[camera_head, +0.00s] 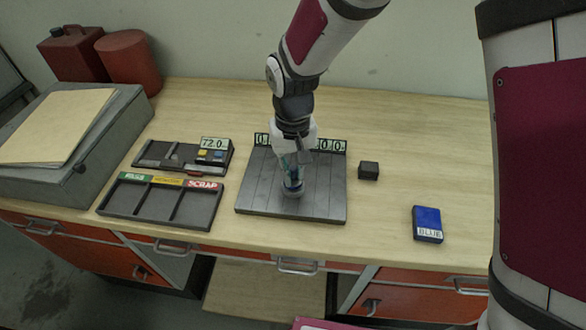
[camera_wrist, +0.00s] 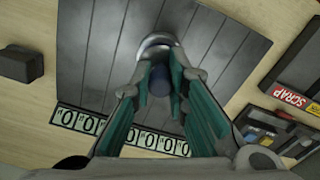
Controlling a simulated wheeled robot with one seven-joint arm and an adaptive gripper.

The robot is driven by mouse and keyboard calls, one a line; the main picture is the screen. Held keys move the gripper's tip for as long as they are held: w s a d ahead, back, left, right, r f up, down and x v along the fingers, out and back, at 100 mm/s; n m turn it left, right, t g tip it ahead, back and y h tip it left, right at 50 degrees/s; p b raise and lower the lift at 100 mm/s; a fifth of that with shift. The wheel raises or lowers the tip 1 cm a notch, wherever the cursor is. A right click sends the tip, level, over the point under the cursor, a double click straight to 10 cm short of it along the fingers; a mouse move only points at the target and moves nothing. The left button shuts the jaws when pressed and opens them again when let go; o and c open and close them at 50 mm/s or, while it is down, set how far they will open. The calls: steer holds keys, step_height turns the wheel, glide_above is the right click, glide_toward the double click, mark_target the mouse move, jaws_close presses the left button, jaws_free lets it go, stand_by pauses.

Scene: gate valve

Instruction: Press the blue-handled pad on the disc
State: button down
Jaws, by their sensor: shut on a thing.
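My gripper (camera_head: 292,183) points down over the dark grey slatted plate (camera_head: 325,205) on the bench. In the wrist view its teal-lined fingers (camera_wrist: 162,85) are closed around the dark blue handle (camera_wrist: 160,80) of the pad. A round silver piece (camera_wrist: 157,42) shows just beyond the fingertips, and it also shows low on the plate in the head view (camera_head: 293,191). I cannot tell whether this silver piece is the pad's base, the disc, or both stacked. The fingers hide much of the handle, and any contact underneath is hidden.
Number displays (camera_head: 331,146) line the plate's back edge. A small dark block (camera_head: 368,170) and a blue box marked BLUE (camera_head: 428,225) lie to the right. A sorting tray (camera_head: 150,217) and a device reading 72.0 (camera_head: 214,143) stand left. The bench's right side is mostly clear.

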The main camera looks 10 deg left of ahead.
steer(key=shift+f, duration=0.6)
stand_by(1.6)
steer(key=shift+r+p, duration=1.2)
steer(key=shift+r, duration=2.4)
